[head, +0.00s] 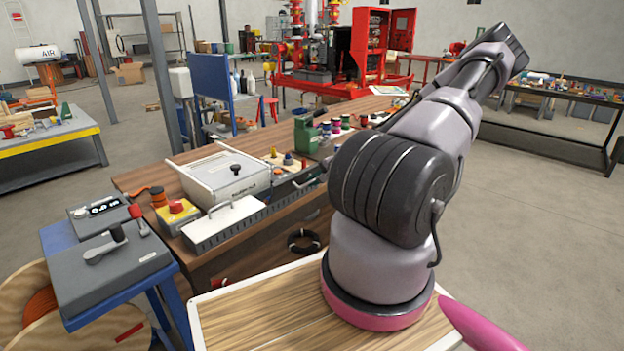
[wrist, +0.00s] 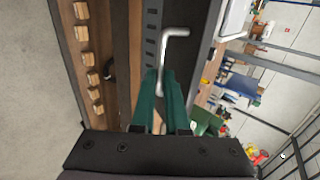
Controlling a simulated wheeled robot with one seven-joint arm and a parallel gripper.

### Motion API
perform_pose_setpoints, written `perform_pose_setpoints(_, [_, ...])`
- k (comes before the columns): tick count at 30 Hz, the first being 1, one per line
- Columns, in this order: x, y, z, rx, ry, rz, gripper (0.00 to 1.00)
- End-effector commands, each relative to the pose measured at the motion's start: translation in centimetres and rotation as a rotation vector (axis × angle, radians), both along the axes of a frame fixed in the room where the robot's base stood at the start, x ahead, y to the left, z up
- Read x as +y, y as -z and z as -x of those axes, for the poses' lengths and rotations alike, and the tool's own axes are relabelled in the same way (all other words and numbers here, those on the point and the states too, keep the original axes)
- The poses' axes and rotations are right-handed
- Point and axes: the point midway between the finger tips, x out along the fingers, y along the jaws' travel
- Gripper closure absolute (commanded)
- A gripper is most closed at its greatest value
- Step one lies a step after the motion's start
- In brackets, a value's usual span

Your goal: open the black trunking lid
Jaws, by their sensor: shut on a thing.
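In the wrist view the black trunking lid (wrist: 205,62) is a dark strip beside a slotted grey trunking side (wrist: 151,35). A bent silver handle (wrist: 176,31) stands out from it. My gripper (wrist: 160,78) has green fingers shut on this handle, with its bent end showing beyond the fingertips. In the head view a dark trunking (head: 292,187) shows partly on the wooden bench, left of my arm. My arm hides the gripper and the rest of the lid there. I cannot tell whether the lid is raised.
Several bottles and coloured knobs stand farther back.

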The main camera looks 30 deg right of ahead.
Motion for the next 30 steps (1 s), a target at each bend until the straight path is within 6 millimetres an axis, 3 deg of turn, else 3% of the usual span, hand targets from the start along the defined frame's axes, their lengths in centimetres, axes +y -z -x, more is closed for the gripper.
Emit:
perform_pose_setpoints(8, [-0.3, 1.4, 0.8, -0.154, 0.004, -0.063, 1.00])
perform_pose_setpoints(30, [-0.4, 2.9, 1.5, -0.131, 0.002, -0.061, 1.00])
